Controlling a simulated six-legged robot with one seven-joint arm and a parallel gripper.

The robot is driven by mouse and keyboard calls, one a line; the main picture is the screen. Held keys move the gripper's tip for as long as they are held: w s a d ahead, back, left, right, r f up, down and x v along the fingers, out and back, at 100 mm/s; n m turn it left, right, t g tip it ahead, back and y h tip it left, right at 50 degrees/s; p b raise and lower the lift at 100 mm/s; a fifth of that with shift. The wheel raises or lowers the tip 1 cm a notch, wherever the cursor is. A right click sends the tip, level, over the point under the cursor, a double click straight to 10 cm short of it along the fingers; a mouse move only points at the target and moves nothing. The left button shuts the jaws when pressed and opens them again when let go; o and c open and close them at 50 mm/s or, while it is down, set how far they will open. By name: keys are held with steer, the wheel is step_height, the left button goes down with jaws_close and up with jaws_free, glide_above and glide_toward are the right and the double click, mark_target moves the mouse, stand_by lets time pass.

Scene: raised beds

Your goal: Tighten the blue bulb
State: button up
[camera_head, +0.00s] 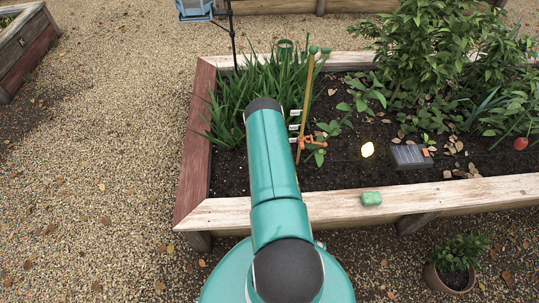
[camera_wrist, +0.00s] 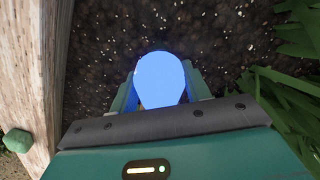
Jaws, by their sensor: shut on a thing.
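The blue bulb (camera_wrist: 158,75) is a bright, evenly blue rounded shape in the wrist view, above dark soil. My gripper (camera_wrist: 161,92) is shut on it, with a green finger at each side. The bulb's lower end and whatever it sits in are hidden behind my gripper. In the head view my teal arm hides both the gripper and the blue bulb.
The raised bed has a pale wooden rim (camera_head: 330,209). A green block (camera_head: 371,198) lies on it. Leafy plants (camera_head: 430,45), grassy leaves (camera_wrist: 295,95) and a wooden stake (camera_head: 306,95) with an orange clip (camera_head: 308,143) stand near. A potted plant (camera_head: 455,272) is on the gravel.

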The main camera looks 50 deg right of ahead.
steer(key=o, duration=1)
steer(key=shift+c, duration=0.2)
step_height(320, 180, up, 14)
steer(key=shift+f, duration=0.1)
